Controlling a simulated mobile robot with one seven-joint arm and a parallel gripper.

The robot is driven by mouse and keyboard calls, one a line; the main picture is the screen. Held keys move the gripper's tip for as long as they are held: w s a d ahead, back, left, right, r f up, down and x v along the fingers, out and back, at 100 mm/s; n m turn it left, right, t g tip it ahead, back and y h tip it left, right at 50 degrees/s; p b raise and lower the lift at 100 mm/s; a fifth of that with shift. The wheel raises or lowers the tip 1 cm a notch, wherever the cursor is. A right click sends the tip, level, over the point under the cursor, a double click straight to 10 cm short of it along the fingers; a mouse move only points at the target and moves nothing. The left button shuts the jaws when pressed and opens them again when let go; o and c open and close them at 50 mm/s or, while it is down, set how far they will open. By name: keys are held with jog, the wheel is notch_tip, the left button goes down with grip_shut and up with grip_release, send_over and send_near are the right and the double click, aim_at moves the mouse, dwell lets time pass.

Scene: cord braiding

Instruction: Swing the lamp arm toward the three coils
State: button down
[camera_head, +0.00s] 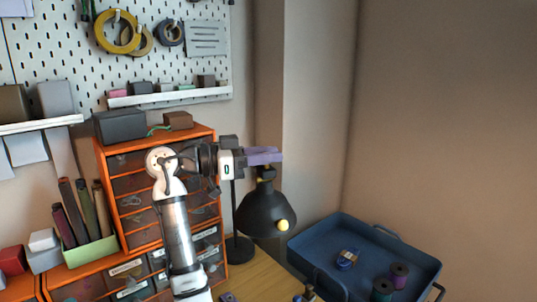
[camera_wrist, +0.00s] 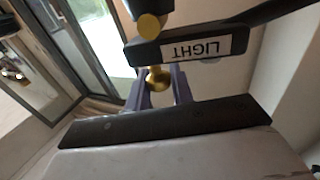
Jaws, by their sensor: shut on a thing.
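The black desk lamp (camera_head: 265,210) stands right of the orange drawer cabinet, its shade tilted down with a yellow bulb showing. Its arm is partly hidden behind my gripper. My gripper (camera_head: 276,156) is level with the top of the lamp, purple fingers pointing right. In the wrist view the fingers are shut on a brass knob (camera_wrist: 158,78) below a dark lamp bar (camera_wrist: 190,44) labelled LIGHT. Three coils lie in the blue tray at lower right: a blue one (camera_head: 347,259), a teal one (camera_head: 382,290) and a maroon one (camera_head: 399,276).
The orange drawer cabinet (camera_head: 120,160) stands close behind my arm, with boxes on top. The blue tray (camera_head: 425,268) has raised walls and handles. A pegboard (camera_head: 60,40) with tape rolls hangs behind. The space above the tray, right of the lamp, is free.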

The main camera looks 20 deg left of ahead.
jog(key=c, duration=1.3)
grip_release()
jog(key=shift+o, duration=0.2)
jog(key=b+v, duration=0.2)
jog(key=v, duration=0.5)
jog(key=shift+s+a, duration=0.15)
jog(key=shift+a, duration=0.1)
